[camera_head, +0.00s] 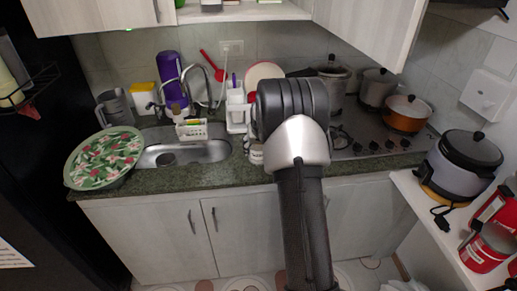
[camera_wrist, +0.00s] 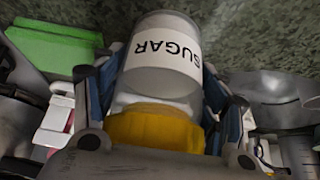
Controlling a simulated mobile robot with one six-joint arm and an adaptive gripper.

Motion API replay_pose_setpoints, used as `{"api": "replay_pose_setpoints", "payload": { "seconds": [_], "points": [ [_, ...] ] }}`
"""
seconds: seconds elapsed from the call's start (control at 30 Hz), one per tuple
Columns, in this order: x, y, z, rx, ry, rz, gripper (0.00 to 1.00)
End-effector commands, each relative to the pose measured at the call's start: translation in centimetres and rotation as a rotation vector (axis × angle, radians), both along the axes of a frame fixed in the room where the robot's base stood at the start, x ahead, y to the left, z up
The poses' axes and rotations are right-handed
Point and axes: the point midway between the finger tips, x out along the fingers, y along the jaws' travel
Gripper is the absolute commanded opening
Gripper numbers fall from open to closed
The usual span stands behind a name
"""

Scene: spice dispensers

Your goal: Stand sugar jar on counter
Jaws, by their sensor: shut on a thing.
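The sugar jar (camera_wrist: 160,62) is clear with a white SUGAR label, white contents and a yellow lid (camera_wrist: 157,128). In the wrist view it sits between the two fingers of my gripper (camera_wrist: 158,95), which is shut on it. The lid is toward my palm and the base points away toward the dark green speckled counter (camera_wrist: 250,30). The label reads upside down in that view. I cannot tell whether the base touches the counter (camera_head: 200,179). In the head view my arm hides the gripper and most or all of the jar.
A sink (camera_head: 190,154) and a flowered green tray (camera_head: 104,158) are left of my arm, and a stove (camera_head: 375,142) with pots is right. White holders (camera_head: 236,110) stand close to my arm. A green block (camera_wrist: 50,45) lies left of the jar. An open cabinet door (camera_head: 375,28) hangs above.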

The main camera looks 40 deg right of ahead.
Motion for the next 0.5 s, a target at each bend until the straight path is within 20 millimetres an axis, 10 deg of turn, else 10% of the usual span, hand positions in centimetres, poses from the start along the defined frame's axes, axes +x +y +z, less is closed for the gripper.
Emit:
{"api": "replay_pose_setpoints", "payload": {
  "seconds": [0.3,0.33,0.5],
  "points": [
    [0.12,-0.08,-0.01,-0.003,-0.005,0.0,0.19],
    [0.01,-0.01,-0.19,-0.001,-0.001,0.0,0.67],
    [0.01,0.0,-0.13,0.0,0.0,0.0,0.79]
  ]
}}
